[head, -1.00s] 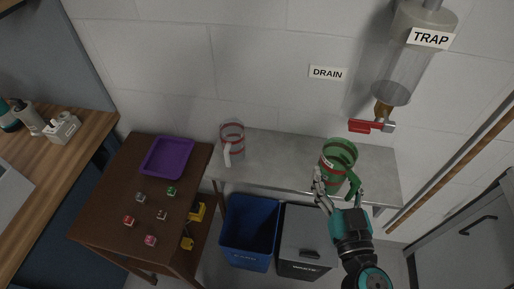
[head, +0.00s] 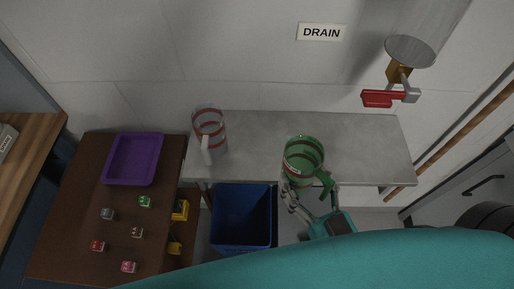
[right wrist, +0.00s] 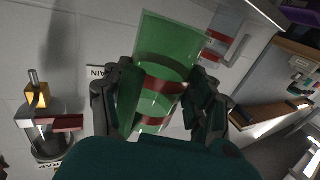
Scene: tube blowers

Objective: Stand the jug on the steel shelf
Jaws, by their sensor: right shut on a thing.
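A green see-through jug (head: 304,158) with red bands and a green handle is at the front edge of the grey steel shelf (head: 367,150), right of its middle. My right gripper (head: 308,194) is shut on this jug from the front. In the right wrist view the jug (right wrist: 165,70) sits between both fingers. I cannot tell whether its base touches the shelf. A second, clear jug (head: 209,128) with red bands and a pale handle stands at the shelf's left end. My left gripper is not in view.
A valve with a red lever (head: 378,98) hangs from the trap above the shelf's right part. A blue bin (head: 242,218) stands below. A brown table (head: 75,190) with a purple tray (head: 107,165) and several small cubes is at left. The shelf is clear between the jugs.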

